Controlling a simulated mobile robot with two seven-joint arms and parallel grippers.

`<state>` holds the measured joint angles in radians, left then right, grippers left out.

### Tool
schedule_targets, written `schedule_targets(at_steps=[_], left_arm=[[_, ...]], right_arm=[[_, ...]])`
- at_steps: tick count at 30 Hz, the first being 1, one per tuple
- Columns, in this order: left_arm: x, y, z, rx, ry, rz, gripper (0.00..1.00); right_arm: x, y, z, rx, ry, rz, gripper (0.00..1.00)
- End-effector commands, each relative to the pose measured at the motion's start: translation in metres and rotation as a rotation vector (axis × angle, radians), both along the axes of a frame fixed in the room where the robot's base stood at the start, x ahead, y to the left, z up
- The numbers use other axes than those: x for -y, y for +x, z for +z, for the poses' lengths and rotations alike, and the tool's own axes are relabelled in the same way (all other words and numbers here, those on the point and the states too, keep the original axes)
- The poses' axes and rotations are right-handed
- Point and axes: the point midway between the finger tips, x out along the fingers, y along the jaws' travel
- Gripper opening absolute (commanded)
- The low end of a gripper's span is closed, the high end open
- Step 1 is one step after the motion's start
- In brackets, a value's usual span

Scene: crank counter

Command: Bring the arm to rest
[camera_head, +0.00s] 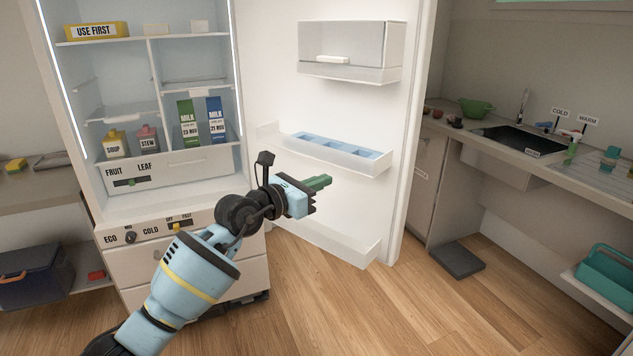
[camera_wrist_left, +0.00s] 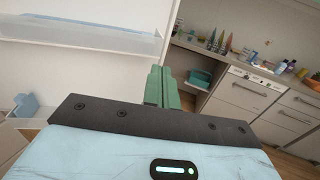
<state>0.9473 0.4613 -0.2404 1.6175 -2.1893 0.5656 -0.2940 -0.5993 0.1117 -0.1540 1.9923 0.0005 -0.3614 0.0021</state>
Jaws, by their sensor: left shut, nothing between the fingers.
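My left arm comes in from the lower left in the head view. My left gripper (camera_head: 319,183) has green fingers that are shut with nothing between them. It is held in the air in front of the open fridge door's inner side, near the door shelves. In the left wrist view the green fingers (camera_wrist_left: 162,88) are together and empty, pointing past the edge of the door. My right gripper is not in view.
A sink counter (camera_head: 560,165) is at right. A dark pad (camera_head: 455,260) lies on the otherwise open floor.

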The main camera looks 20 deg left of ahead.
Motion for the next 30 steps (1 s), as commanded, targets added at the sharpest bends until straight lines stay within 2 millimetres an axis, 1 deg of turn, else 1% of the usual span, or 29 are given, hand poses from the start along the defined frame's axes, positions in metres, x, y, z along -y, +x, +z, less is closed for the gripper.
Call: schedule_targets(at_steps=[4, 12, 15, 17, 20, 24, 26, 27, 29, 30], left_arm=[[-0.002, -0.005, 0.000, 0.000, 0.001, 0.001, 0.00], [-0.002, -0.005, -0.001, -0.001, 0.000, 0.000, 0.00], [0.003, -0.009, -0.007, -0.015, -0.034, -0.014, 0.00], [0.010, -0.016, -0.019, -0.039, -0.090, -0.036, 0.00], [0.026, -0.035, -0.046, -0.102, -0.257, -0.086, 0.00], [0.045, -0.073, -0.092, -0.230, -0.595, -0.137, 0.00], [0.049, -0.091, -0.110, -0.289, -0.749, -0.142, 0.00], [0.051, -0.102, -0.122, -0.329, -0.850, -0.137, 0.00], [0.051, -0.119, -0.140, -0.389, -1.005, -0.120, 0.00], [0.050, -0.131, -0.153, -0.429, -1.109, -0.103, 0.00]], right_arm=[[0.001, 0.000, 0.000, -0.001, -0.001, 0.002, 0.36], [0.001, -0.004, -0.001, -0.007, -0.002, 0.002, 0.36], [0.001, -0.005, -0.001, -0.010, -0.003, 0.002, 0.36], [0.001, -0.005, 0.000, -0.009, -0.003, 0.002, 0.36], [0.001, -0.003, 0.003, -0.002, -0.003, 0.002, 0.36], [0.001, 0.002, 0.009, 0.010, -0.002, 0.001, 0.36], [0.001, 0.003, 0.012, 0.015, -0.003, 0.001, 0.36], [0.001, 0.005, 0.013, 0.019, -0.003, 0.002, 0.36], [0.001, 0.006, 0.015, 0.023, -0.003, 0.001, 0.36], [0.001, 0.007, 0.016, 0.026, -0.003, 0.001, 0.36]])
